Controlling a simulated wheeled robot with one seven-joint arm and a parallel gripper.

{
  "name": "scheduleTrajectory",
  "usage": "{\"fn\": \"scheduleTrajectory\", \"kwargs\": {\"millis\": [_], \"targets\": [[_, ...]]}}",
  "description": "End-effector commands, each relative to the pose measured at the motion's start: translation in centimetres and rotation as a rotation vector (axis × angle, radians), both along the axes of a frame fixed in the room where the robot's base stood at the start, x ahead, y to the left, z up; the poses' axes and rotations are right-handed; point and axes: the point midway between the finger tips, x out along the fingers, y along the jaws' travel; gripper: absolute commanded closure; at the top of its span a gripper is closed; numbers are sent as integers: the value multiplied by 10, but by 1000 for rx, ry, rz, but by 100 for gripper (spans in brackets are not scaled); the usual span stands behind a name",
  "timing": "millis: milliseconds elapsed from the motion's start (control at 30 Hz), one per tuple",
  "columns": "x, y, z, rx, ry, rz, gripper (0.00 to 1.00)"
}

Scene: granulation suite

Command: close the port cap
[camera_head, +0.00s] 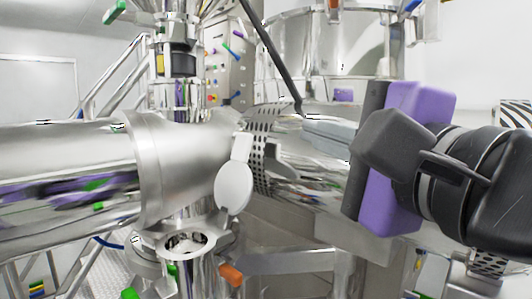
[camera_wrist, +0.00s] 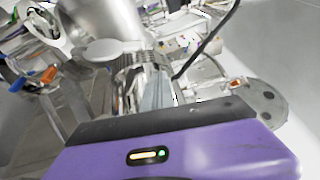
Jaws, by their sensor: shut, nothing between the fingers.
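The port cap (camera_head: 233,187) is a pale round disc on a short arm; it stands swung up, clear of the port opening. The port (camera_head: 186,243) is an open metal ring below and left of the cap, with its dark inside showing. In the wrist view the cap (camera_wrist: 113,49) is at upper middle and the open port ring (camera_wrist: 38,28) at upper left. My gripper (camera_head: 309,126) has a purple body and grey fingers pointing left. It is shut and empty, right of the cap and apart from it. Its fingers also show in the wrist view (camera_wrist: 154,88).
A large steel pipe (camera_head: 70,170) runs in from the left above the port. A perforated metal band (camera_head: 262,150) lies between the cap and my fingers. An orange handle (camera_head: 231,274) sticks out right of the port. A dark rod (camera_head: 272,55) slants down above my fingers.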

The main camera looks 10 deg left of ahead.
Motion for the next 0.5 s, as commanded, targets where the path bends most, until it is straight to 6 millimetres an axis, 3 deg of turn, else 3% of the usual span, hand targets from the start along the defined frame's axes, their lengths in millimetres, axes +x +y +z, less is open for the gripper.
{"fn": "scheduleTrajectory", "kwargs": {"millis": [100, 200, 500], "targets": [[-5, 11, -28, 27, 144, 54, 100], [-10, 17, -43, 51, 229, 80, 100], [3, 28, -53, 83, 271, 87, 100]]}}
